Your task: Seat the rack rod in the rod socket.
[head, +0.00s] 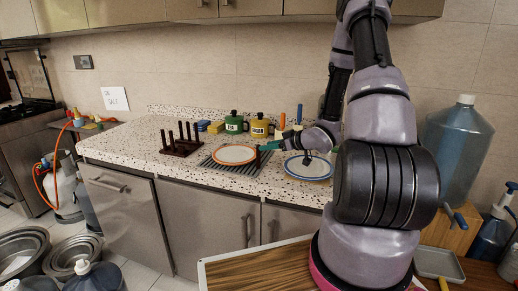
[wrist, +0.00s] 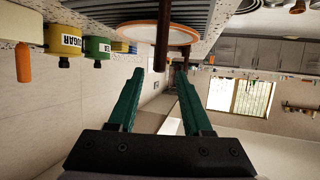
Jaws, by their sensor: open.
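The rack rod (head: 258,158) is dark brown and stands upright on the dark ribbed mat, at the front right of the orange-rimmed plate. In the wrist view, which is upside down, the rod (wrist: 162,35) hangs from the top edge, its free end between the fingertips. My gripper (head: 267,147) has green fingers and reaches in from the right, low over the counter. In the wrist view the gripper (wrist: 159,72) is open, with gaps on both sides of the rod. The dark brown rack (head: 182,148) with several upright rods stands left of the mat. I cannot make out the rod socket.
The orange-rimmed plate (head: 234,154) lies on the ribbed mat (head: 243,169). A blue-rimmed plate (head: 308,168) lies right of it, below my wrist. Green (head: 234,123) and yellow (head: 260,127) canisters stand behind.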

